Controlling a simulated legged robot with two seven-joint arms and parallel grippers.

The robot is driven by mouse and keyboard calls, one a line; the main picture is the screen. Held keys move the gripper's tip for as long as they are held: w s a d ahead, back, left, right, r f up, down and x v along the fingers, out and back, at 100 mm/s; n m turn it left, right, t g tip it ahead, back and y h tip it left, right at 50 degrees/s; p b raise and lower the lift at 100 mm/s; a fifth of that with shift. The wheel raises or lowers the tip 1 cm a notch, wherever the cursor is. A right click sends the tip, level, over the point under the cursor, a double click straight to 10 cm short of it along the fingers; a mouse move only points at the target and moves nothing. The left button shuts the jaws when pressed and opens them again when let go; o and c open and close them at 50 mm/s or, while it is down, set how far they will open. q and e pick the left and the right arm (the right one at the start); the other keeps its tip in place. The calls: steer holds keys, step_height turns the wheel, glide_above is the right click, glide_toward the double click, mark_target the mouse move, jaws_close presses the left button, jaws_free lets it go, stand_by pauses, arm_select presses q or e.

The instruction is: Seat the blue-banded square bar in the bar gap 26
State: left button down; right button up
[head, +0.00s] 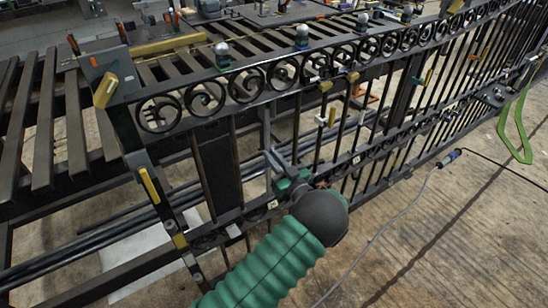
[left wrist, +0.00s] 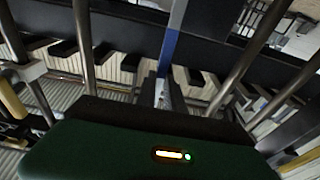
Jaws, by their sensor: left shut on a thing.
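My left gripper (head: 278,166) is at the front of the black scroll gate (head: 215,105), between its top scroll row and lower rail. It is shut on the blue-banded square bar. In the left wrist view the grey bar with its blue band (left wrist: 171,44) runs upward from the jaws (left wrist: 162,92), roughly along the neighbouring bars. In the head view a grey upright length of the bar (head: 265,134) shows just above the gripper. Its lower part is hidden by my gripper and wrist. I cannot read which gap is 26. My right gripper is not in view.
Dark upright bars (left wrist: 83,40) stand on both sides of the jaws. Yellow-handled clamps (head: 150,185) sit on the gate's left post. A slatted black bench (head: 45,110) lies behind. A grey cable (head: 385,225) crosses the open wooden floor at right.

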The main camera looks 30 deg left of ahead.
arm_select(q)
steer(key=shift+f, duration=0.35)
steer(key=c, duration=1.7)
jaws_free()
steer(key=shift+a, duration=0.1)
steer(key=o, duration=0.3)
steer(key=shift+w+a, duration=0.1)
steer(key=shift+o, duration=0.2)
steer(key=shift+r, duration=0.1)
steer(key=p+v, duration=0.2)
steer(key=v, duration=1.5)
